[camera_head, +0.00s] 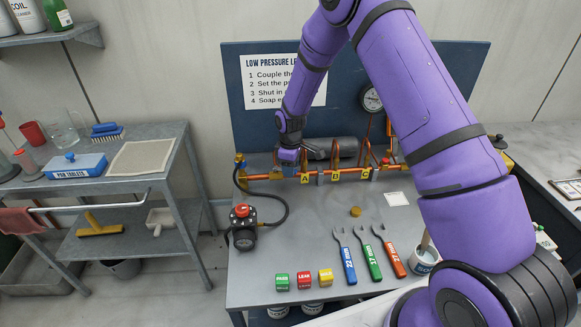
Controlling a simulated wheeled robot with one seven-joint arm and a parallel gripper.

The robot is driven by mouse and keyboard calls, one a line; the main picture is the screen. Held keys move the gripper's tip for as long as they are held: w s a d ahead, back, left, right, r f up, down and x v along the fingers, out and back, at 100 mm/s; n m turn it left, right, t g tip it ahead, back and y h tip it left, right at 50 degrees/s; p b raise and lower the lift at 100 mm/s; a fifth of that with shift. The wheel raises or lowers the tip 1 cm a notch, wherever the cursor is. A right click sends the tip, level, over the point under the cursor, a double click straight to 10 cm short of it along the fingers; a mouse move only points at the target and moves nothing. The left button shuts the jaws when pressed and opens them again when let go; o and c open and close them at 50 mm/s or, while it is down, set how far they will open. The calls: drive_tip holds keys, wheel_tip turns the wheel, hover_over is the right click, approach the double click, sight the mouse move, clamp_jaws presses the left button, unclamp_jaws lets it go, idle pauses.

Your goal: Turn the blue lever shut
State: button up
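My gripper (289,158), at the end of the purple arm, is low at the left part of the copper pipe row (262,177). It is small and dark here, and I cannot tell whether its fingers are open, shut or touching anything. I cannot make out a blue lever; the gripper covers that stretch of pipe, left of the yellow tag marked A (305,178). A red part (385,161) shows at the pipe's right end. A brass fitting (240,160) stands at its left end.
On the bench lie blue, green and orange wrenches (374,262), several small coloured blocks (304,278), a black gauge unit with red cap (242,225) and its hose (281,218). A blue backboard (235,95) stands behind. My arm covers the right side. The bench middle is mostly clear.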

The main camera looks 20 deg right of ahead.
wheel_tip(320, 180, up, 11)
idle(0.7)
drive_tip(key=shift+f, duration=0.2)
wheel_tip(320, 180, down, 11)
drive_tip(key=shift+r, duration=0.15)
idle(0.7)
clamp_jaws()
